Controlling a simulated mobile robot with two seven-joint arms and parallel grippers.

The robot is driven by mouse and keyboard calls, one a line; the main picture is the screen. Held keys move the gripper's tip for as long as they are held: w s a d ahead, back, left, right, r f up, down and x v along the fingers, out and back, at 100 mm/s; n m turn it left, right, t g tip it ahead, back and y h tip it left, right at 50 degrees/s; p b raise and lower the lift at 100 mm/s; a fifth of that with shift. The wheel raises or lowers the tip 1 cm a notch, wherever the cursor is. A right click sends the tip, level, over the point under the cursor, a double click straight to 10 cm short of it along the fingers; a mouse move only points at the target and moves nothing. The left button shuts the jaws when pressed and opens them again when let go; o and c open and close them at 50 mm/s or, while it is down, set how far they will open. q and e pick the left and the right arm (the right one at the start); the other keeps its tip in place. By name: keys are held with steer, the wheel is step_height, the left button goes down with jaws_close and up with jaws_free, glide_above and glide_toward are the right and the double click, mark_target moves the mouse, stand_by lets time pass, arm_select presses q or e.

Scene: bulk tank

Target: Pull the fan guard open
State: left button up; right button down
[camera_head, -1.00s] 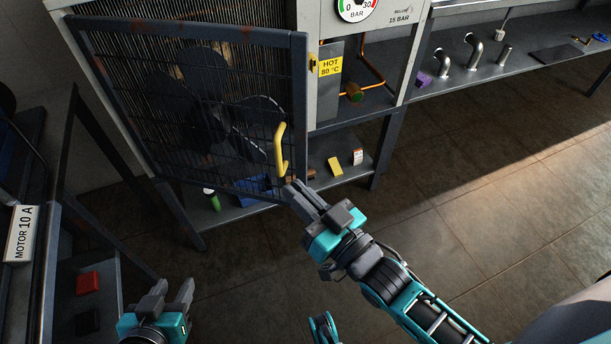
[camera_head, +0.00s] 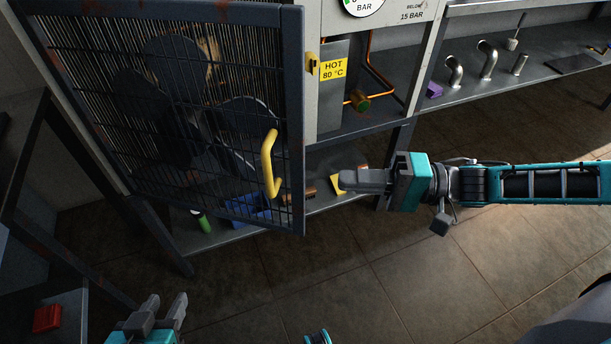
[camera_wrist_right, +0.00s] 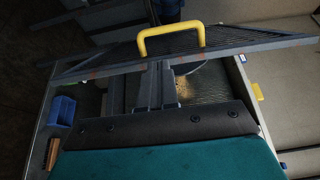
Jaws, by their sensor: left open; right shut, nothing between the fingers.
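The fan guard (camera_head: 292,100) is a dark mesh frame with rust spots, in front of the fan (camera_head: 178,60) at the upper left. It stands ajar, its right edge away from the cabinet frame. Its yellow handle (camera_head: 268,165) is upright near that edge and also shows in the right wrist view (camera_wrist_right: 170,37). My right gripper (camera_head: 345,181) is shut and empty, right of the guard's free edge and apart from the handle. In the wrist view its fingers (camera_wrist_right: 155,80) point at the guard; contact is unclear. My left gripper (camera_head: 162,312) is open and empty at the bottom left.
A yellow catch (camera_head: 312,63) sits on the cabinet post beside a "HOT 80 °C" sign (camera_head: 332,68). A blue bin (camera_head: 250,208) and a green bottle (camera_head: 201,221) are on the lower shelf. Metal pipes (camera_head: 487,60) stand on the right bench. The floor in front is clear.

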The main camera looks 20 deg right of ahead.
mark_target(295, 179)
steer(key=b+x, duration=0.1)
steer(key=x, duration=0.8)
steer(key=shift+a+b, duration=0.25)
steer(key=shift+b, duration=0.15)
steer(key=shift+w+a, duration=0.1)
